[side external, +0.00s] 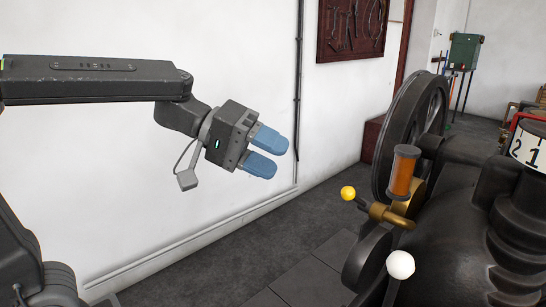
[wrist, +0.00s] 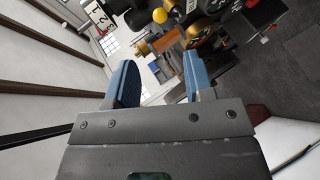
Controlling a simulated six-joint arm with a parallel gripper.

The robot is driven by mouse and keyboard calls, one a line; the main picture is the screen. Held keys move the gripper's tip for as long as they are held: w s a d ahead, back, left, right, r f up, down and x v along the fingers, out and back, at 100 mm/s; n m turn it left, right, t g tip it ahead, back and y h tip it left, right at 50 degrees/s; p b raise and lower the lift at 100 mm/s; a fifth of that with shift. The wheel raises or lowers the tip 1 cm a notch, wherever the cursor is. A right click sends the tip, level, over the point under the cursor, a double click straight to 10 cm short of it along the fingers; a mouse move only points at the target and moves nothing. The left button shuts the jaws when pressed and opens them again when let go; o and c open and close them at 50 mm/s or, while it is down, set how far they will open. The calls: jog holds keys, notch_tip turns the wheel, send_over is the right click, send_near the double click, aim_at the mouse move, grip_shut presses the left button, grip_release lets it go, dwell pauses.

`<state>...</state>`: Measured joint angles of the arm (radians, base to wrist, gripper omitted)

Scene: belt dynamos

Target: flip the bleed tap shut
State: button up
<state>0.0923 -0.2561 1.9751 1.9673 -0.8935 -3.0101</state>
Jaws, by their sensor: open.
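A brass tap (side external: 392,215) sits on the dark machine at the right, under an amber glass cup (side external: 402,172). Its short dark lever ends in a yellow ball (side external: 348,193) and points left, tilted slightly up. The yellow ball also shows at the top of the wrist view (wrist: 160,15). A white ball (side external: 400,264) stands lower on the machine. I cannot tell from any label which handle is the bleed tap. My gripper (side external: 280,155) has blue fingers, open and empty, to the left of and above the yellow ball, clear of the machine.
A large dark flywheel (side external: 412,135) stands behind the tap. A numbered dial (side external: 530,145) is at the right edge. A white wall (side external: 100,180) with a thin vertical pipe (side external: 298,80) lies behind my arm. The space between my gripper and the lever looks free.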

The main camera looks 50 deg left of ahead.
aim_at(356, 199)
jog(key=shift+f+m, duration=0.35)
jog(key=shift+m, duration=0.05)
jog(key=shift+c, duration=1.4)
jog(key=f+m, duration=0.1)
jog(key=m, duration=0.1)
jog(key=f+m+g+h, duration=0.1)
jog(key=f+m, duration=0.1)
jog(key=m, duration=0.1)
jog(key=s+d+f+m+g, duration=0.1)
jog(key=m, duration=0.1)
jog(key=shift+d+f+m+h, duration=0.1)
jog(key=shift+f+m+h, duration=0.15)
jog(key=shift+m+h, duration=0.05)
grip_shut()
notch_tip(356, 199, down, 8)
jog(key=s+a+m+t+h, duration=0.2)
jog(key=m+t+h, duration=0.4)
jog(key=m, duration=2.6)
jog(key=w+a+r+x, duration=0.1)
jog(key=x, duration=1.2)
jog(key=shift+w+a+r+g+h, duration=0.2)
jog(key=shift+r+g+h, duration=0.1)
jog(key=shift+g, duration=0.1)
